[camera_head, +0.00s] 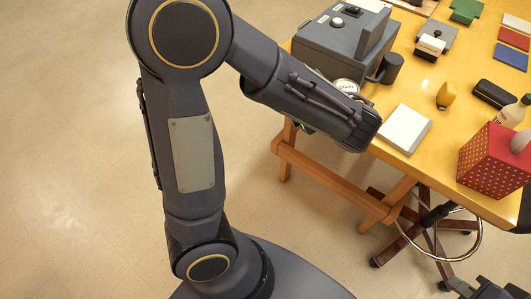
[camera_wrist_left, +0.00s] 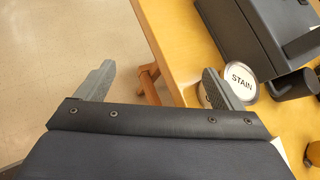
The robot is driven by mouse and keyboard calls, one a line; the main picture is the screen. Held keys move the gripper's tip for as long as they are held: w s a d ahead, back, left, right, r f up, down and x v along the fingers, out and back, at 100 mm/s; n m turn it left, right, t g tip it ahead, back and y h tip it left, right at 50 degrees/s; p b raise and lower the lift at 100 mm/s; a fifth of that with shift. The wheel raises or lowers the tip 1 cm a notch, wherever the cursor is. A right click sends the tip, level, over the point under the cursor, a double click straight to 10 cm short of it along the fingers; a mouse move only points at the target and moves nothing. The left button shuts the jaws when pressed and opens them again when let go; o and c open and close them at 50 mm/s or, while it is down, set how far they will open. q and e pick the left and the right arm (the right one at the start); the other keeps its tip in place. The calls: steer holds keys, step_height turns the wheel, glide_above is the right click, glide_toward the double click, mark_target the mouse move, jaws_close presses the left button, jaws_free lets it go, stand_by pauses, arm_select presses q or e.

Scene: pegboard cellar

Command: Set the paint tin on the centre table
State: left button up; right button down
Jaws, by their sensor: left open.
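A round tin with a white lid reading STAIN shows in the left wrist view (camera_wrist_left: 241,76). It stands on the yellow wooden table (camera_wrist_left: 178,40), near its edge and beside a dark grey machine. In the head view the tin (camera_head: 346,86) is partly hidden by my left arm. My left gripper (camera_wrist_left: 160,86) is open, with nothing between its fingers; the right-hand finger overlaps the tin in the picture. Whether they touch I cannot tell. In the head view my left wrist hides the fingers. Part of my right gripper (camera_head: 462,287) shows at the bottom right; its opening is unclear.
A wheeled stool (camera_head: 432,225) is below. The floor at left is clear.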

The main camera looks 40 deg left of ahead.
arm_select(q)
steer(key=s+a+f+n+g+h, duration=0.1)
steer(key=s+a+n+g+h, duration=0.2)
steer(key=s+n, duration=0.35)
steer(key=s+a+f+n+g+h, duration=0.1)
steer(key=s+a+n+g+h, duration=0.15)
steer(key=s+n, duration=0.45)
steer(key=s+d+r+n+t+h, duration=0.3)
steer(key=s+n+h, duration=0.4)
steer(key=n, duration=0.3)
steer(key=shift+s+d+r+n+t, duration=0.15)
steer(key=shift+s+d+n+t, duration=0.3)
steer(key=shift+d, duration=0.9)
steer(key=shift+w, duration=0.15)
